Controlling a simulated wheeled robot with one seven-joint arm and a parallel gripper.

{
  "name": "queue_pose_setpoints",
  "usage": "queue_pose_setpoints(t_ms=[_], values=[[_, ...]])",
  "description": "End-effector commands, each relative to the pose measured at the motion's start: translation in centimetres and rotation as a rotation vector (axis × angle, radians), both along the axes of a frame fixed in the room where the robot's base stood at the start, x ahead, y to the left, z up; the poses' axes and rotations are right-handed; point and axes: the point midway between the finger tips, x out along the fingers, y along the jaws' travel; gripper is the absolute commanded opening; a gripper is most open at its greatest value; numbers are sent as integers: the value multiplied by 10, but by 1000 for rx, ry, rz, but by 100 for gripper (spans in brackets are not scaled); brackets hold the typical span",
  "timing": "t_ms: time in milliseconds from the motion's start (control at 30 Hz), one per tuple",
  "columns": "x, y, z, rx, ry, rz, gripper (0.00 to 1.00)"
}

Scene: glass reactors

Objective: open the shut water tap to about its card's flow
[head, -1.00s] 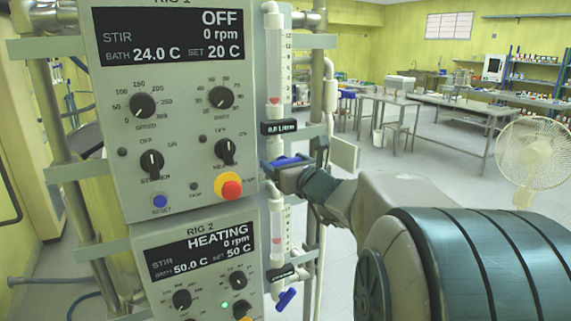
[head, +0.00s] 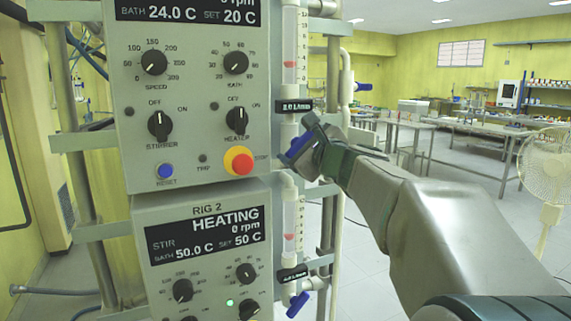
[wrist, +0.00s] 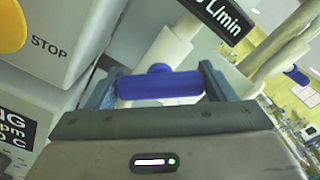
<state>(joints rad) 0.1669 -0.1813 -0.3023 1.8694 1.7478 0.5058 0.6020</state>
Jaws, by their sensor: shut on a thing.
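The upper tap's blue handle (head: 299,145) is tilted below the rig 1 flow meter (head: 290,50). My gripper (head: 307,143) is shut on this handle. In the wrist view the blue handle (wrist: 160,86) lies across between both fingers of my gripper (wrist: 160,88). The meter's red float stands above the tube's bottom. The small black flow display (head: 294,105) ends in L/min, but its digits are too blurred to read surely. I cannot make out a flow card.
A second tap with a blue handle (head: 298,304) sits lower, under the rig 2 flow meter (head: 291,225). The rig 1 panel (head: 195,100) with its red stop button (head: 239,161) is close on the left. A fan (head: 548,170) stands at the right.

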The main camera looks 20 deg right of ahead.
Motion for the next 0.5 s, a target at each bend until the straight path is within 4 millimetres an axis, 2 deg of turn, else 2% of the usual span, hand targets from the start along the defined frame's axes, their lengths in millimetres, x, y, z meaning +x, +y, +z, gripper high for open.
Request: queue_pose_setpoints(t_ms=[33, 500], values=[[0, 0, -7, -41, -2, -1, 54], [0, 1, -4, -314, -9, 1, 54]])
